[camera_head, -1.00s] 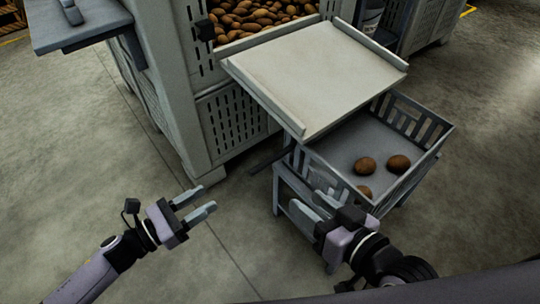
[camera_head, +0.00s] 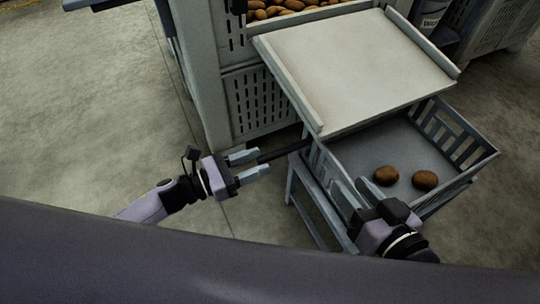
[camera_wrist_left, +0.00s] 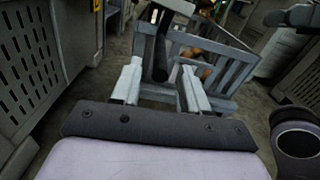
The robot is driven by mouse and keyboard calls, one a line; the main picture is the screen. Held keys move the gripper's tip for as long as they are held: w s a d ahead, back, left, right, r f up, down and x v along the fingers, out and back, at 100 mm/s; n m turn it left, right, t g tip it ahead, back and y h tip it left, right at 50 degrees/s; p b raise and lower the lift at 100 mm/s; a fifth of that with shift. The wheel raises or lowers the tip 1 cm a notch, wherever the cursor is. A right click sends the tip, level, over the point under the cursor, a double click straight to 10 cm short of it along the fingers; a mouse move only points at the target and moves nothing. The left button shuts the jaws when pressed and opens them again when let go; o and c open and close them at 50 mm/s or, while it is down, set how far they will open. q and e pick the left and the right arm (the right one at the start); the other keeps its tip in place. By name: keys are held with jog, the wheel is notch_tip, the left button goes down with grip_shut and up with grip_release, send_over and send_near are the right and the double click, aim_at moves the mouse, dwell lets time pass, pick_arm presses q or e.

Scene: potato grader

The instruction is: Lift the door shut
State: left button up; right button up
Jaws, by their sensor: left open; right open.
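The door (camera_head: 355,62) is a cream panel with raised side rims, swung down and sloping out from the potato bin (camera_head: 228,80) over a grey crate. A dark rod (camera_head: 285,151) sticks out at the panel's lower left side. My left gripper (camera_head: 258,163) is open at the rod's outer end. In the left wrist view the rod (camera_wrist_left: 160,62) appears between the open fingers (camera_wrist_left: 160,82); I cannot tell whether they touch it. My right gripper (camera_head: 360,188) is open and empty at the crate's near left edge, below the door.
The crate (camera_head: 468,128) on a grey stand (camera_head: 318,210) holds two visible potatoes (camera_head: 386,176). More potatoes (camera_head: 275,9) lie in the bin behind the door. The floor at left is clear.

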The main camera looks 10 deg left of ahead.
aim_at(268, 155)
pick_arm(q)
jog(key=shift+b+x, duration=0.3)
jog(key=shift+x, duration=1.7)
pick_arm(e)
jog(key=shift+d, duration=0.25)
pick_arm(q)
grip_shut()
jog(key=shift+r, duration=0.1)
pick_arm(e)
jog(key=shift+r, duration=0.1)
